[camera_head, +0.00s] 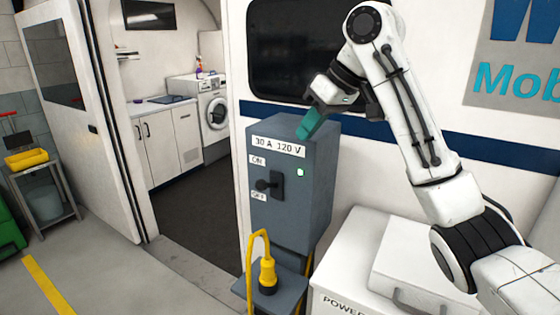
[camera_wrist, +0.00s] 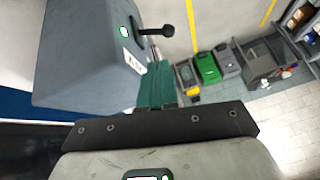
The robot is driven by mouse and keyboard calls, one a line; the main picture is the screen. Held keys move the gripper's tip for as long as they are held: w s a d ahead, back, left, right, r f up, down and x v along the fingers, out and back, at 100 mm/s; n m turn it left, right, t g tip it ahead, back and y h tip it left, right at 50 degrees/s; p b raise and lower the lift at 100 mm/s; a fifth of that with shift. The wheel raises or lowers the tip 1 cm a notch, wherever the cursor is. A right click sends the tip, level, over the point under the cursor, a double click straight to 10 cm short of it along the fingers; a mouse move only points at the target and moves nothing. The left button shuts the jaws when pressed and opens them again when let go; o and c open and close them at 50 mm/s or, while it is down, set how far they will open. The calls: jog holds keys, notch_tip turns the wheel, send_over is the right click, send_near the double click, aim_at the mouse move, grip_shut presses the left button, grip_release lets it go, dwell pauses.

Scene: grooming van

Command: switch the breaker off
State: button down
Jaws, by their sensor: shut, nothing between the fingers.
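The breaker is a grey box (camera_head: 318,170) labelled "30 A 120 V" on a pedestal beside the van. Its black lever (camera_head: 264,184) sticks out from a dark plate between the "ON" label above and the "OFF" label below; I cannot tell exactly which way it is set. A small green light (camera_head: 300,172) glows on the box face. My gripper (camera_head: 308,125), with teal fingers, is shut and empty at the box's upper front edge, above and right of the lever; contact is unclear. In the wrist view the lever (camera_wrist: 157,31) lies beyond the fingers (camera_wrist: 155,84), apart from them.
A yellow plug and cable (camera_head: 267,270) stand below the box on a small shelf. A white power unit (camera_head: 365,255) is at the lower right. The van wall is close behind my arm. Floor at left is free before the open van door (camera_head: 85,110).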

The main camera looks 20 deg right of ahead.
jog(key=p, duration=0.2)
send_near(269, 185)
notch_tip(269, 185, down, 2)
jog(key=a, duration=0.3)
jog(key=shift+w+a+f, duration=0.25)
jog(key=shift+w+f, duration=0.5)
jog(key=shift+f, duration=0.1)
